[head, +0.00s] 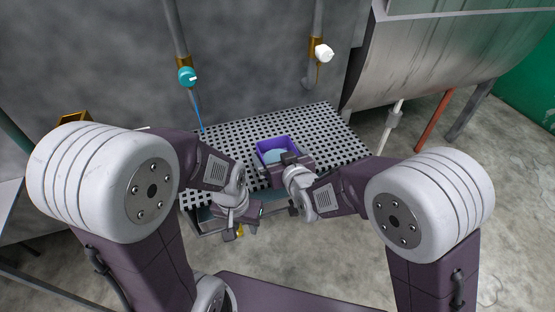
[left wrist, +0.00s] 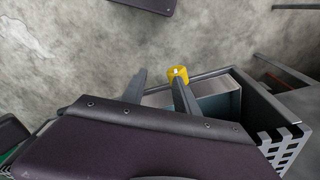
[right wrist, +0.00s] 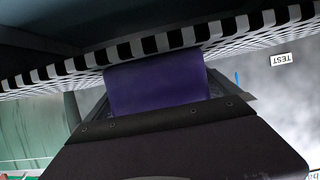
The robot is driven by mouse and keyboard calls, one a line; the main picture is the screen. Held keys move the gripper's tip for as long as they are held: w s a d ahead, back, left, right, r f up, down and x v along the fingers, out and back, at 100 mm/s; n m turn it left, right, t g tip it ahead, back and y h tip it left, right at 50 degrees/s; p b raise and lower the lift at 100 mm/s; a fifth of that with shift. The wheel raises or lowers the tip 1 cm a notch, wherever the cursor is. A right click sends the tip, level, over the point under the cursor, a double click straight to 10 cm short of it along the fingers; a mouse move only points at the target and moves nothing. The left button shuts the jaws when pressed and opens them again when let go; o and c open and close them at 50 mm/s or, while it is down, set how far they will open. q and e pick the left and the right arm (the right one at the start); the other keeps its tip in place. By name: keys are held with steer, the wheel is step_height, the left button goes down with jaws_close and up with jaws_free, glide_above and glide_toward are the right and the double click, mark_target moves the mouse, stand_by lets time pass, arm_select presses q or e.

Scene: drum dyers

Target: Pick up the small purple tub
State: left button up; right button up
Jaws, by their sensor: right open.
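The small purple tub (head: 270,146) stands on the perforated grate (head: 325,125) in the head view, with pale blue liquid inside. My right gripper (head: 288,158) is at the tub's near right side. In the right wrist view the tub's purple wall (right wrist: 155,85) fills the space between the open fingers; whether they touch it I cannot tell. My left gripper (head: 230,235) is lower, in front of the grate's near edge and away from the tub.
A teal tap (head: 187,76) hangs over the grate with a thin blue stream below it. A white tap (head: 323,53) is to its right. A yellow piece (left wrist: 178,75) is by my left fingertips, beside an open-topped trough (left wrist: 238,82). A large metal drum (head: 430,55) stands at right.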

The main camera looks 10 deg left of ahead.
steer(key=shift+c, duration=0.9)
steer(key=c, duration=1)
steer(key=shift+o, duration=0.2)
steer(key=shift+r, duration=0.55)
steer(key=r+p, duration=0.1)
steer(key=r, duration=0.1)
steer(key=d+r+p, duration=0.1)
steer(key=r, duration=0.1)
steer(key=shift+w, duration=0.2)
steer(key=w+d+r+p, duration=0.3)
steer(key=d+r, duration=0.3)
steer(key=d, duration=0.3)
steer(key=shift+w+d, duration=0.3)
steer(key=shift+w, duration=0.6)
